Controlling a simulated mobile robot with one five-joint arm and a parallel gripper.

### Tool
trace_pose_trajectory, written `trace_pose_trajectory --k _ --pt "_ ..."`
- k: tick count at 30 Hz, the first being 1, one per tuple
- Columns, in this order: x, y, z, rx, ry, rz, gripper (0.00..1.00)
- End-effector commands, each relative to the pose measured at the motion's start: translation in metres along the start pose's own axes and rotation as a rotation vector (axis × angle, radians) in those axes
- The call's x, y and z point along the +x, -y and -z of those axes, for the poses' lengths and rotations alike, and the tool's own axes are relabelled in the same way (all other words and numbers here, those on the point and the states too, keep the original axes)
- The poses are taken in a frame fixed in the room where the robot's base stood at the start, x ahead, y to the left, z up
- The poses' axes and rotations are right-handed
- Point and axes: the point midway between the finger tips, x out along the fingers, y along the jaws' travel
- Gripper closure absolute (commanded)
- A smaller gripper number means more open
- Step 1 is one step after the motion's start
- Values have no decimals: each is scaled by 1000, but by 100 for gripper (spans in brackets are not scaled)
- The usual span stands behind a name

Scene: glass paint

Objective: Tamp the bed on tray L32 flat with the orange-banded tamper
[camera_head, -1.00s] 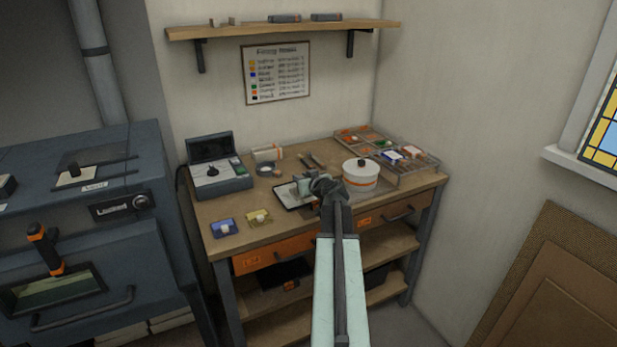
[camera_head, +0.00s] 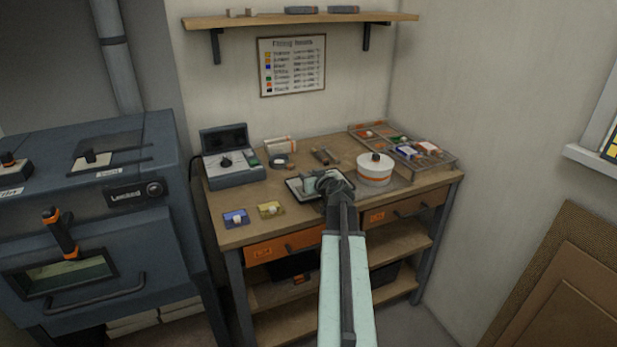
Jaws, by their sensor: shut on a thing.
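A dark tray with a pale rim (camera_head: 300,196) lies near the middle of the workbench. Its label and the bed on it are too small or covered to make out. I cannot tell whether the held thing touches the tray. A white round pot with an orange band and dark knob (camera_head: 375,172) stands just right of the tray.
A grey instrument with an open lid (camera_head: 234,178) stands at the bench's left. A compartment rack (camera_head: 405,150) fills the back right. A kiln (camera_head: 90,220) stands left of the bench.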

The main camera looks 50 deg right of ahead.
Motion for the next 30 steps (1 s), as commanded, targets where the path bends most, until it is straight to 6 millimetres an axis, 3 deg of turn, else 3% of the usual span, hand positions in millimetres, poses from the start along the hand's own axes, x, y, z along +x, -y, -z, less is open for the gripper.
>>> trace_pose_trajectory --k 30 --pt "2 0 -6 0 0 0 100"
